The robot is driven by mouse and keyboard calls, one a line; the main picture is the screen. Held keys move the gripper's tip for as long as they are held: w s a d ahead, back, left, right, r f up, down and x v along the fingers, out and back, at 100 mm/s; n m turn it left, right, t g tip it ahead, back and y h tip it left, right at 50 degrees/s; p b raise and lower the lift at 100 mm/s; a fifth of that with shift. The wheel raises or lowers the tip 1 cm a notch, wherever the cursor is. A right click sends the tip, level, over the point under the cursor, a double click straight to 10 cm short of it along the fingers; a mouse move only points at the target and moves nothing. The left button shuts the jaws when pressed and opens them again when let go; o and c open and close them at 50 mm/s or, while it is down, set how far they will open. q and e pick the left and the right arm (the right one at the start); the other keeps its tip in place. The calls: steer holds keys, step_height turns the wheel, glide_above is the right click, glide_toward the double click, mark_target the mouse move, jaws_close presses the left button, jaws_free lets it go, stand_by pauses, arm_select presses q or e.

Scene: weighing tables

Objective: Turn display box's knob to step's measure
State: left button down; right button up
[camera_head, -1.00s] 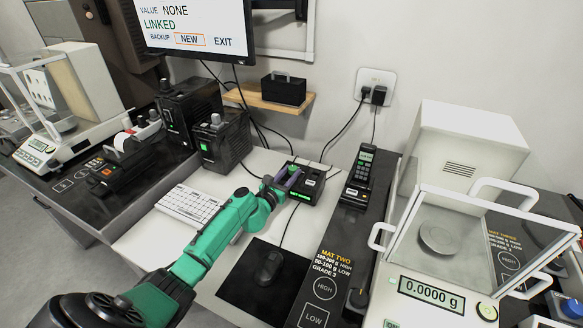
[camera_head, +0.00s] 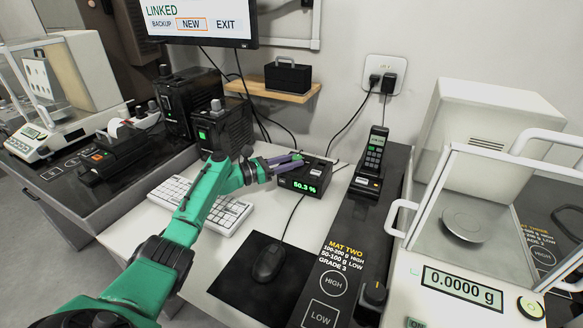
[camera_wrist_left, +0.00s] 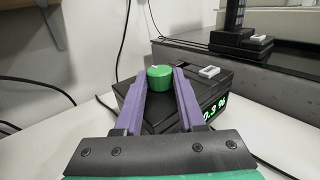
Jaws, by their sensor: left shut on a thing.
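The black display box (camera_head: 312,182) stands on the white table in the head view, with green digits reading 50.3 %. In the left wrist view the box (camera_wrist_left: 215,82) shows only part of its digits. Its round green knob (camera_wrist_left: 160,78) sits on top, with a white mark on its upper face. The purple fingers of my left gripper (camera_head: 290,160) reach over the box from the left and are shut on the knob, one finger on each side. My right gripper is not in view.
A keyboard (camera_head: 205,205) lies left of the box and a mouse (camera_head: 268,262) on a black pad in front. A handset in its stand (camera_head: 372,165) is to the right, near a balance (camera_head: 465,295) reading 0.0000 g. The monitor (camera_head: 200,25) hangs behind.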

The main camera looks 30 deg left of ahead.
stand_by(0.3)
arm_select(q)
steer(key=c, duration=0.8)
jaws_free()
steer(key=shift+s+a, duration=0.3)
steer(key=shift+s, duration=0.1)
steer(key=p+v, duration=0.1)
steer(key=v, duration=1.2)
steer(key=shift+s+a, duration=0.2)
steer(key=shift+s, duration=0.1)
steer(key=shift+r, duration=0.1)
